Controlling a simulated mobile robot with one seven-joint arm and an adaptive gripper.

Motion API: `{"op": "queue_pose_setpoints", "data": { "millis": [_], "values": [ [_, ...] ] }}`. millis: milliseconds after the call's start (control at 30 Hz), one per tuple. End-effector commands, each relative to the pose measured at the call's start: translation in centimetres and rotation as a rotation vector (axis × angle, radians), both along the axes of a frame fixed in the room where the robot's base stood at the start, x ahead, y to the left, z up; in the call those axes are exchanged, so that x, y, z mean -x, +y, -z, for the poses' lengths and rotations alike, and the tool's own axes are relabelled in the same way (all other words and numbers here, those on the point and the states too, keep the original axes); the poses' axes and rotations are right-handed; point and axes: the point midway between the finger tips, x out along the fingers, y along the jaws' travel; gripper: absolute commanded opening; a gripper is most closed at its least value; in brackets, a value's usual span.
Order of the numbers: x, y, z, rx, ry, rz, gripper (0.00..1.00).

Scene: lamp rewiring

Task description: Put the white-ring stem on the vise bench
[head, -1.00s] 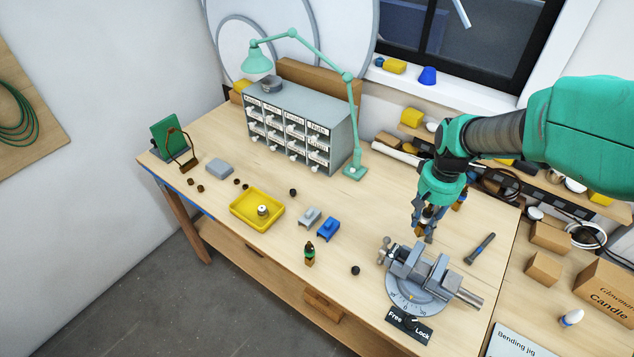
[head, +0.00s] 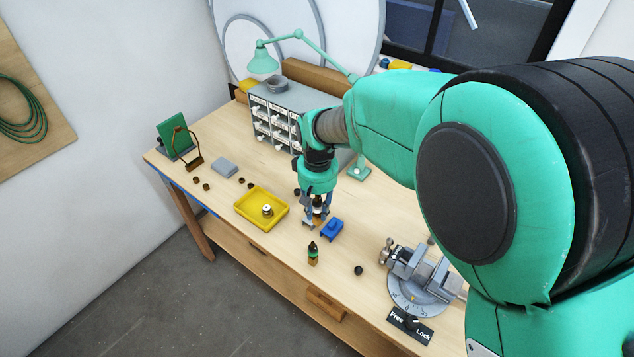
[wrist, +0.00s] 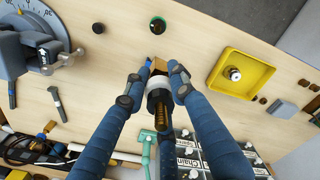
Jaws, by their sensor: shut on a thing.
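My gripper (head: 316,216) is shut on the white-ring stem (wrist: 158,97), a dark piece with a white band and brass-coloured parts. In the head view the stem hangs between the fingers, partly hidden by them, low over the middle of the vise bench (head: 285,285). I cannot tell whether its lower end touches the wood. The vise (head: 418,272) stands on the bench to the right of my gripper; it also shows at the top left of the wrist view (wrist: 30,40).
A green-banded stem (head: 312,254) stands just in front of my gripper. A blue block (head: 332,230) is close on the right, a yellow tray (head: 245,206) on the left. A dark knob (head: 358,270) lies before the vise. Drawers (head: 268,118) and a lamp (head: 262,62) stand behind.

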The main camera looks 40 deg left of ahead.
Motion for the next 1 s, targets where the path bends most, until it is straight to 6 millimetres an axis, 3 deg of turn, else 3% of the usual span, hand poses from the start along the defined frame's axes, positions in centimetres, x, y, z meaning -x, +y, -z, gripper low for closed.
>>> {"op": "queue_pose_setpoints", "data": {
  "millis": [100,300,600,1000],
  "values": [
    [2.2,2.5,-0.1,-0.002,-0.001,-0.056,0.0],
    [4.9,5.2,0.1,-0.003,-0.002,-0.122,0.0],
    [4.8,5.2,4.5,-0.002,-0.001,-0.121,0.0],
    [4.8,5.2,5.1,-0.003,-0.002,-0.12,0.0]
  ]
}}
